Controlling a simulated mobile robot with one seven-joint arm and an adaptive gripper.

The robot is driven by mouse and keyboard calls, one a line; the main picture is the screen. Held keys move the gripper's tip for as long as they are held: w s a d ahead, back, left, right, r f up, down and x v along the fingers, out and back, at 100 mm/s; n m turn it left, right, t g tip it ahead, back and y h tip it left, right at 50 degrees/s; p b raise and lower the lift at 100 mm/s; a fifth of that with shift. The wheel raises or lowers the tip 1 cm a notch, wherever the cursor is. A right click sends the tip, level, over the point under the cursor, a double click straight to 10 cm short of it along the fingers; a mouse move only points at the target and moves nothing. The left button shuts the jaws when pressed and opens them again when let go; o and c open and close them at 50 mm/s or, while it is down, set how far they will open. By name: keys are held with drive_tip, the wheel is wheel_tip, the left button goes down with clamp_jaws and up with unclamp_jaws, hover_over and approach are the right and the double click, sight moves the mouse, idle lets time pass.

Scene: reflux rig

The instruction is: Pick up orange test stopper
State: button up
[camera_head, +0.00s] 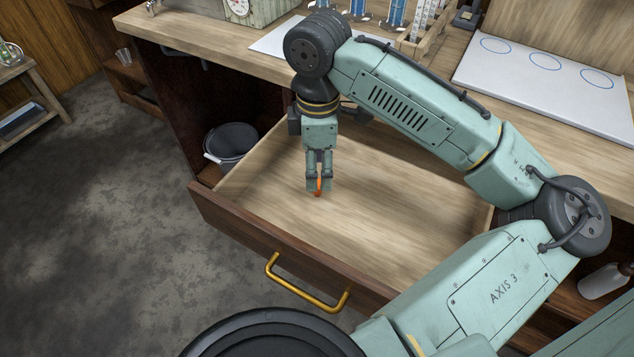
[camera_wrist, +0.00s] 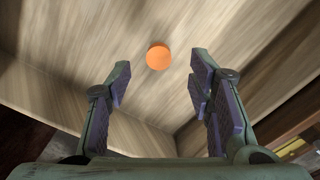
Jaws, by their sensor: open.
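The orange test stopper (camera_wrist: 158,57) shows as a round orange top in the wrist view, on the wooden floor of the open drawer. It lies just beyond the fingertips, between the lines of the two fingers. In the head view the stopper (camera_head: 318,187) is a small orange shape, partly hidden behind my gripper (camera_head: 319,188). My gripper points down into the drawer with its fingers close around or above the stopper; the head view does not show which. In the wrist view my gripper (camera_wrist: 160,75) is open, with purple pads apart and nothing between them.
The pulled-out drawer (camera_head: 245,232) has a brown front and a brass handle (camera_head: 305,285); its floor is otherwise bare. Its walls surround my gripper. A dark bucket (camera_head: 232,142) stands left of it. The worktop (camera_head: 240,60) above carries a white board (camera_head: 550,85) and racks.

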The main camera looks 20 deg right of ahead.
drive_tip(key=shift+w+f+p, duration=0.1)
drive_tip(key=shift+f+p, duration=0.3)
drive_tip(key=shift+f, duration=2.65)
drive_tip(key=shift+c, duration=0.6)
drive_tip(key=c, duration=0.8)
